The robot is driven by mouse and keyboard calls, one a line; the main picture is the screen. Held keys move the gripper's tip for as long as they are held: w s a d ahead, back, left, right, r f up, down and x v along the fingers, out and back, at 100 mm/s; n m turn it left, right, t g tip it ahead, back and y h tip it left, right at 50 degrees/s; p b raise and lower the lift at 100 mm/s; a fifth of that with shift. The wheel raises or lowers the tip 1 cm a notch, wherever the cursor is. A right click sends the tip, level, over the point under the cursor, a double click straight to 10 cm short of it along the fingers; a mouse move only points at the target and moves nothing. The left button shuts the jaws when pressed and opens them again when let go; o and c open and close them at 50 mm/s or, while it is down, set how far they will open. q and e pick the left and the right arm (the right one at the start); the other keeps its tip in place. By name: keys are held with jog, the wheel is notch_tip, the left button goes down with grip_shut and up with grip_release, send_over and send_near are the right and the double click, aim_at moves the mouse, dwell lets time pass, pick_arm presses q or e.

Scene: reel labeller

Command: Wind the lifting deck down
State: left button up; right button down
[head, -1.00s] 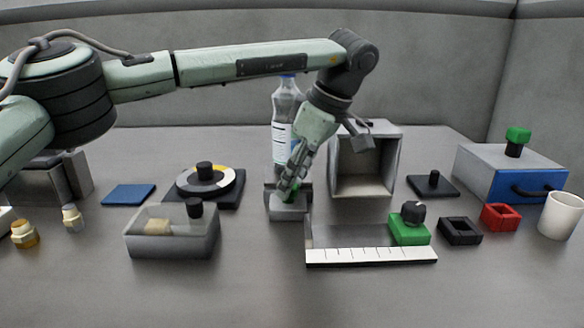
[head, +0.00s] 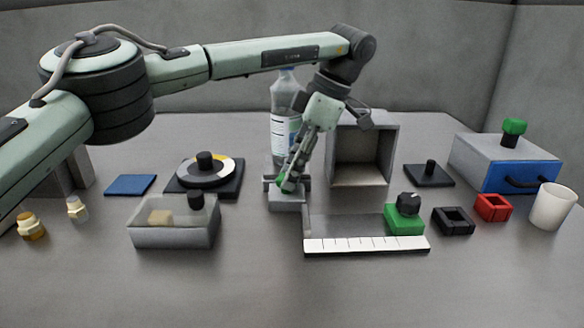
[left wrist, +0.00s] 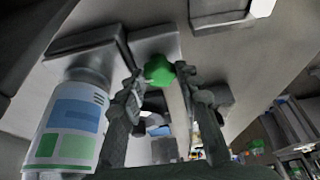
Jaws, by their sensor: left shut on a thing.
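The lifting deck (head: 270,184) is a small grey stand near the middle of the table. A clear bottle (head: 285,133) with a blue cap and a label stands upright on it; it also shows in the left wrist view (left wrist: 72,125). A green knob (left wrist: 158,70) is at the deck's front, mostly hidden by fingers in the head view. My left gripper (head: 284,183) reaches down in front of the bottle and is shut on this green knob. In the left wrist view its fingers (left wrist: 160,82) are on either side of the knob. My right gripper is not in view.
An open grey box (head: 391,150) stands close to the right of the arm. A clear-walled tray with a white scale strip (head: 366,244) lies in front right. A lidded bin (head: 172,232) and a round dial (head: 206,170) are left. The front table is clear.

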pick_arm(q)
jog(key=o, duration=1.2)
jog(key=shift+c, duration=0.2)
jog(key=v, duration=1.2)
